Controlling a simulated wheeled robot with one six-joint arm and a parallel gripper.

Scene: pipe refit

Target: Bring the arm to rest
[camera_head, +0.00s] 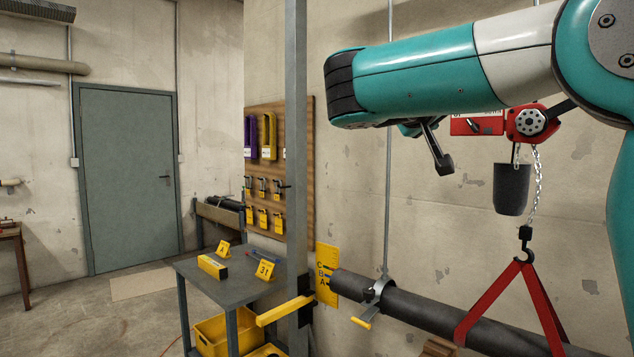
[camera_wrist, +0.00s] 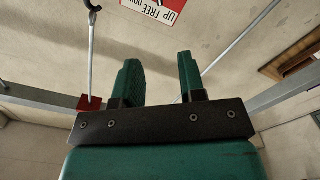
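My teal and white arm (camera_head: 430,75) reaches in from the right in the head view. It is raised in front of the wall, with its black-ended wrist pointing left. In the wrist view my gripper (camera_wrist: 159,75) has its two green fingers well apart, with nothing between them. In the head view the gripper is mostly hidden behind the arm, so its exact place there cannot be told.
A red chain hoist (camera_head: 531,122) hangs close below the arm, with a dark bucket (camera_head: 511,189), chain and red sling (camera_head: 488,300) around a dark pipe (camera_head: 430,311). A grey post (camera_head: 297,150) and a work table (camera_head: 228,284) stand left. Floor by the door (camera_head: 128,180) is clear.

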